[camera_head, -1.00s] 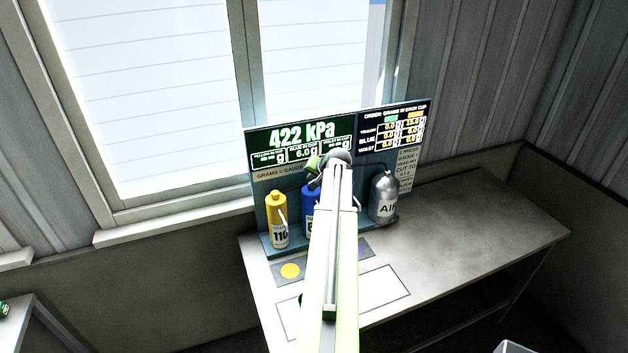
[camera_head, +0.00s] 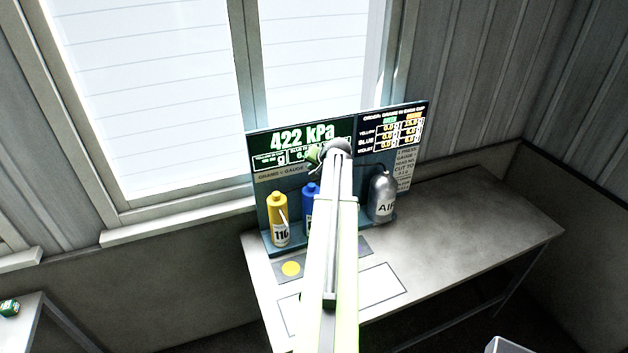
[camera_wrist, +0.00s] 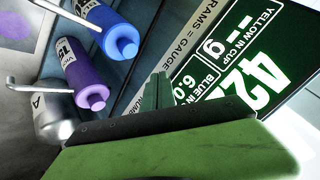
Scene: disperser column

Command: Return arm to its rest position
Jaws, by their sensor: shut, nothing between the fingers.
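My arm reaches out over the workbench toward the display board (camera_head: 264,150), its far end in front of the board. My green gripper (camera_wrist: 157,90) is shut and empty in the wrist view, tilted in front of the board. In the head view only a bit of the gripper (camera_head: 314,154) shows beside the arm's end. A yellow bottle (camera_head: 278,220) stands left of the arm. A blue bottle (camera_head: 308,204) is partly hidden behind the arm. A purple bottle (camera_wrist: 85,80) shows in the wrist view; the arm hides it in the head view.
A grey air cylinder (camera_head: 382,196) stands right of the arm. A mat with a yellow disc (camera_head: 291,269) lies on the workbench (camera_head: 470,225), whose right side is clear. A bin (camera_head: 508,346) is at the lower right. A window is behind.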

